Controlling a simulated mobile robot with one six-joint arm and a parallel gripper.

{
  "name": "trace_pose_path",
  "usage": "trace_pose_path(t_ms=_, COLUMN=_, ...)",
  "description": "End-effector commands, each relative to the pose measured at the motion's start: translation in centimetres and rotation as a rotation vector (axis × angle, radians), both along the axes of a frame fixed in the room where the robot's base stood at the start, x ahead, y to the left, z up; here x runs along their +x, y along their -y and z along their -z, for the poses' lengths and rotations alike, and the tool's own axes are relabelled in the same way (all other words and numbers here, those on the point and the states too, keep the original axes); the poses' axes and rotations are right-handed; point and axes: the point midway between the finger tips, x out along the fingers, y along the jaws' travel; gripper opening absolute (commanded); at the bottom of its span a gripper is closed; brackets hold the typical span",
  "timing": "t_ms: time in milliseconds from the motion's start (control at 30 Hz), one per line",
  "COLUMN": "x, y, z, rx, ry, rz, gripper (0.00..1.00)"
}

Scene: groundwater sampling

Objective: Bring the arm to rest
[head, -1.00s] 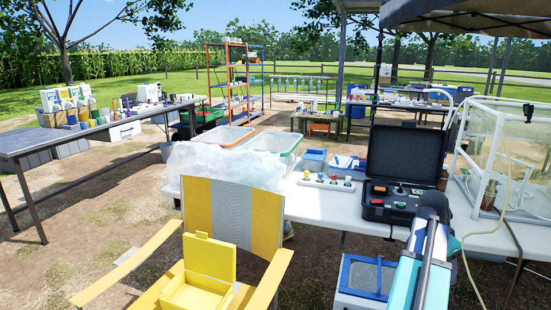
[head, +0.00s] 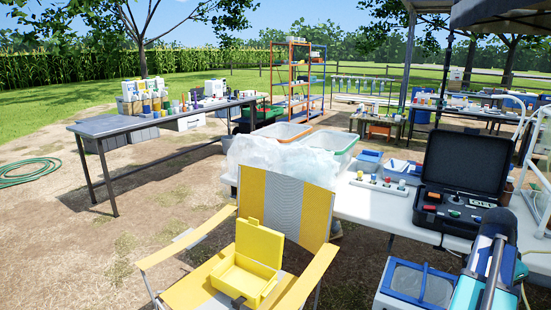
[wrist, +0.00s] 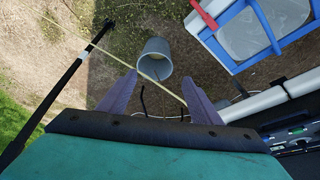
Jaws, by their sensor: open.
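My gripper (wrist: 160,88) shows in the wrist view with its two purple fingers spread apart and nothing between them. Its fingers point down toward bare ground and a grey cylindrical container (wrist: 155,58), which lies beyond the fingertips and apart from them. In the head view my arm enters at the lower right, and its gripper end cannot be made out there. The arm is in front of the white table's near edge, beside a blue-and-white box (head: 416,284).
An open black case (head: 462,185) sits on the white table (head: 372,205). A yellow folding chair (head: 300,205) with an open yellow box (head: 248,262) on it stands left of the arm. A long table (head: 100,126) is farther left. Bare ground lies between, with a green hose (head: 28,172) far left.

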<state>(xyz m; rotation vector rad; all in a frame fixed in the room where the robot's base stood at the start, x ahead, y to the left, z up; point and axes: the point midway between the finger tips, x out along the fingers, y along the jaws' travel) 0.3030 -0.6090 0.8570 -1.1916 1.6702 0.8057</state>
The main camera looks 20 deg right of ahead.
Motion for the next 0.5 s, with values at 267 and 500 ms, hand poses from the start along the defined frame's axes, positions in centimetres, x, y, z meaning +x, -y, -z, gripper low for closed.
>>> trace_pose_path(t_ms=267, x=3.5, y=-2.0, z=2.0, rx=0.030, ry=-0.018, rz=-0.062, gripper=0.58)
trace_pose_path(t_ms=500, x=8.3, y=-5.7, z=5.9, rx=0.085, ry=-0.056, rz=-0.156, gripper=0.58)
